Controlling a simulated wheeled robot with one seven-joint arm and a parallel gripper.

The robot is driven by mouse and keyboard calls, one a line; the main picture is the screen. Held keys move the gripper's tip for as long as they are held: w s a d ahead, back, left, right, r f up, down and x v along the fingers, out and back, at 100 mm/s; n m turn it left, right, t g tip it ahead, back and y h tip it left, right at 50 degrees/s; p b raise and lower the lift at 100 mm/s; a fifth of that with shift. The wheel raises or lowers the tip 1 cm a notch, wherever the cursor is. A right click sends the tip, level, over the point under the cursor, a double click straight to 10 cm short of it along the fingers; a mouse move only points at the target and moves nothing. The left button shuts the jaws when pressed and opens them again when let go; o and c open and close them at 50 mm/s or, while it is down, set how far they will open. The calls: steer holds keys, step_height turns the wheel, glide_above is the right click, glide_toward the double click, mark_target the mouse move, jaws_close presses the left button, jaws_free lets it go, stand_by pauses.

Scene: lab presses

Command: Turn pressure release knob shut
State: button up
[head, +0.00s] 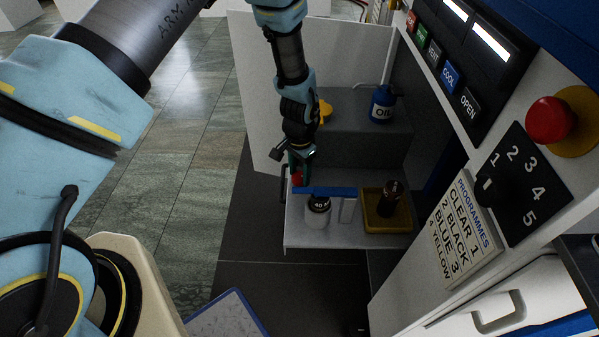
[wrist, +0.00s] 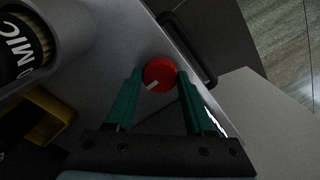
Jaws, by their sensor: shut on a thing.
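The red round knob (wrist: 159,74) with a white pointer mark sits on a grey panel in the wrist view. The mark points toward the lower left of that picture. The knob also shows small in the head view (head: 298,179), partly hidden by my gripper. My gripper (wrist: 158,84) has its two green fingers on either side of the knob, shut on it. In the head view my gripper (head: 299,164) reaches down to the shelf's left corner.
A white bottle (head: 317,214) with a black cap, a yellow tray (head: 389,223) with a dark knurled item and a blue bar (head: 325,191) are close by. A blue OIL bottle (head: 382,106) stands behind. A black handle (wrist: 190,50) is beside the knob.

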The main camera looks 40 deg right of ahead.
jaws_close()
steer(key=m+b, duration=0.1)
steer(key=m, duration=0.3)
steer(key=shift+m, duration=0.3)
steer(key=m, duration=0.4)
steer(key=shift+m, duration=0.3)
steer(key=m, duration=0.4)
steer(key=shift+m, duration=0.3)
steer(key=shift+m+p, duration=0.45)
steer(key=shift+m, duration=1.65)
